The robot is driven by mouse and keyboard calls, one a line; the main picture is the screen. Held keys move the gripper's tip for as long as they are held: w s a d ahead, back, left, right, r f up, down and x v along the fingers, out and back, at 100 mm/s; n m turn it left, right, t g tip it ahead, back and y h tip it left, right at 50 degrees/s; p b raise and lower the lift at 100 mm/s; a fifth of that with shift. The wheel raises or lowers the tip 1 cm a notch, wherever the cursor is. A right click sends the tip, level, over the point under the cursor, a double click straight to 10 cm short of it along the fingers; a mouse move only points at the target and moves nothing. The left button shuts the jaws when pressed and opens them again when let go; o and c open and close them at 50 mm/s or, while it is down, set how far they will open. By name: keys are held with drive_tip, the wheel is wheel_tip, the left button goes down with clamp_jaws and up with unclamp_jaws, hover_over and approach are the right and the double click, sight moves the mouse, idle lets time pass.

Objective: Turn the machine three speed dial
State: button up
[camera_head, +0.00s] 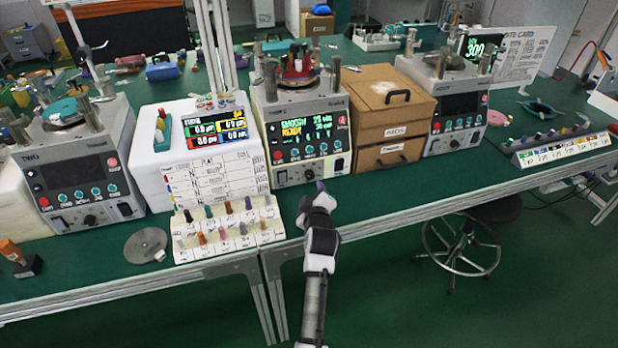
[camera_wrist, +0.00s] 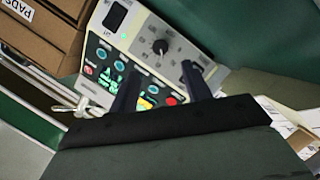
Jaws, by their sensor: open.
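Machine three (camera_head: 305,131) is the middle lapping machine on the green bench, with a lit screen of green and orange text. Its black speed dial (camera_head: 308,174) is low on the front panel; in the wrist view the dial (camera_wrist: 160,46) is a dark knob with a pale pointer mark. My gripper (camera_head: 321,188) is just below and in front of this panel. In the wrist view my gripper (camera_wrist: 160,68) is open, its two dark fingers apart, with the dial beyond the tips and between them. No contact is visible. The fingers hide part of the panel.
A rack of coloured pegs (camera_head: 230,232) stands at the bench edge left of my gripper. Wooden drawers (camera_head: 392,136) stand right of machine three. Machine two (camera_head: 78,170) is at the left, and another machine (camera_head: 455,115) at the right. A stool (camera_head: 495,212) stands in front.

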sight(311, 177)
drive_tip(key=p+x, duration=0.1)
drive_tip(key=x, duration=0.8)
drive_tip(key=shift+p, duration=0.35)
drive_tip(key=c, duration=1)
